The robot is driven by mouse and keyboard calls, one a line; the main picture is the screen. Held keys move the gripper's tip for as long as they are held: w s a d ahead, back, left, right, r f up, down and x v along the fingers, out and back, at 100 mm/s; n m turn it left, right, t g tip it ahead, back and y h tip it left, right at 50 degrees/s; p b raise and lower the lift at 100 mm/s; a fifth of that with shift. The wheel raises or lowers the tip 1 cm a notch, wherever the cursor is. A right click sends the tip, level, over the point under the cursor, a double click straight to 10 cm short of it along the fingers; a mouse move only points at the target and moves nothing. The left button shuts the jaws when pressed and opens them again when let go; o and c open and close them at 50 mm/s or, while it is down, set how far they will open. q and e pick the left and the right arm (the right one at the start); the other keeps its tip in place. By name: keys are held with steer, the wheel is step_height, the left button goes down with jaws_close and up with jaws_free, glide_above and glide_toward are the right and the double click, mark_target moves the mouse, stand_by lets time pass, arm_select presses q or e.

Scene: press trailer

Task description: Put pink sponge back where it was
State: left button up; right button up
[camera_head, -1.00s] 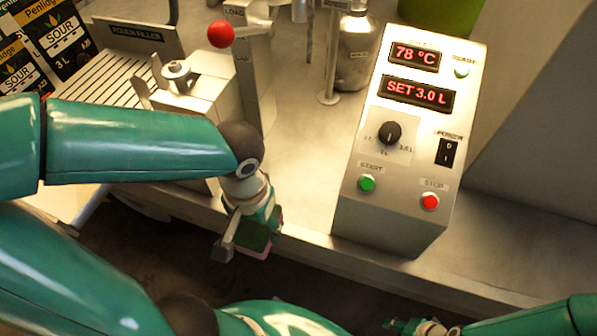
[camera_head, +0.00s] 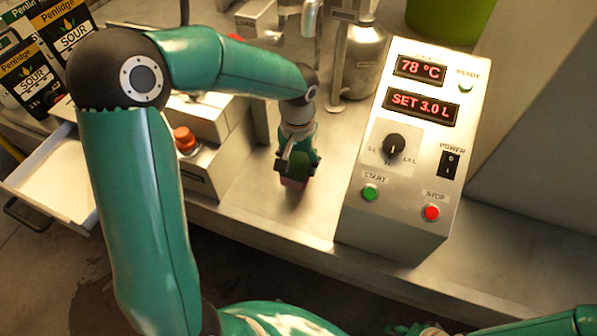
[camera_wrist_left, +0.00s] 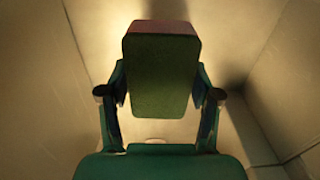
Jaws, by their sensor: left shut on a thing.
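My left gripper (camera_head: 297,165) is shut on the pink sponge (camera_head: 293,183) above the steel counter, between the filler on the left and the control box on the right. In the left wrist view the sponge (camera_wrist_left: 161,75) sits between the two fingers, showing a dark green face and a pinkish edge at the top. A shadow lies beside it on the surface. I cannot tell whether the sponge touches the counter. Only a small part of my right arm shows at the bottom right of the head view; its fingers are not clear.
The control box (camera_head: 408,150) stands close on the right, reading 78 °C and SET 3.0 L. A steel bottle (camera_head: 362,60) stands behind. A red button (camera_head: 185,139) is on the filler at left. An open white drawer (camera_head: 58,178) is at far left. Counter is clear in front.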

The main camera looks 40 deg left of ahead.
arm_select(q)
step_height(320, 180, down, 4)
steer(key=shift+f, duration=0.25)
steer(key=shift+w+f, duration=0.2)
steer(key=shift+f, duration=0.1)
steer(key=shift+f, duration=0.1)
steer(key=o, duration=1.1)
